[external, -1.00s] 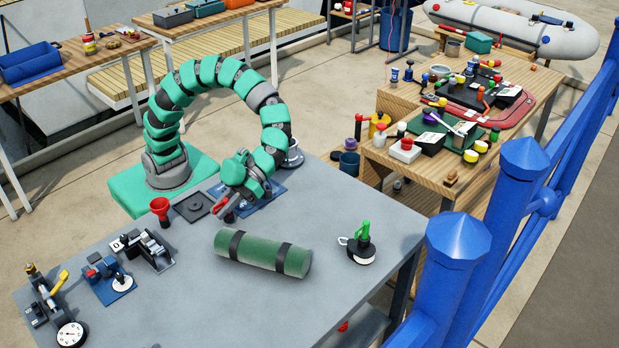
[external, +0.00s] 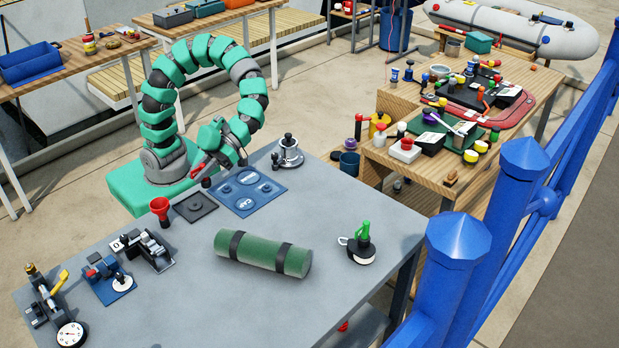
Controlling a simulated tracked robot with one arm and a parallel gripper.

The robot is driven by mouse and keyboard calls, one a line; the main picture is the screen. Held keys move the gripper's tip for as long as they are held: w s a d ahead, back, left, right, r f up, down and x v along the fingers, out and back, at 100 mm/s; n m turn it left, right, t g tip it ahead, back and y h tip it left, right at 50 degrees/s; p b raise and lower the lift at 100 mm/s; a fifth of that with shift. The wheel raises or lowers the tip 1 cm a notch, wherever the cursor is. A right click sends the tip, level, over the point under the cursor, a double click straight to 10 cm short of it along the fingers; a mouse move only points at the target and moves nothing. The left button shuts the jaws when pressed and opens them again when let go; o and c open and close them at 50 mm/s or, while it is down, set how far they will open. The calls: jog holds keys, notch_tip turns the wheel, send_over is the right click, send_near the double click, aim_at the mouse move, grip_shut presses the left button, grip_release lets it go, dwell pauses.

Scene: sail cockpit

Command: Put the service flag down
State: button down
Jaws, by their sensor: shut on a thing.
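My gripper (external: 204,175) is above the far left part of the grey table, in front of my green base. It is shut on a small red piece (external: 197,171), which looks like the service flag. The piece is held above the table, partly hidden by the fingers, and its full shape is too small to tell. A dark square plate (external: 195,208) with a raised round middle lies on the table just below and in front of my gripper. It looks empty.

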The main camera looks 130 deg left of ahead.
jog(key=shift+s+a+r, duration=0.1)
jog(key=shift+s+a, duration=0.05)
jog(key=shift+s, duration=0.65)
jog(key=shift+s+a+r, duration=0.1)
jog(key=shift+s+a, duration=0.05)
jog(key=shift+s, duration=0.65)
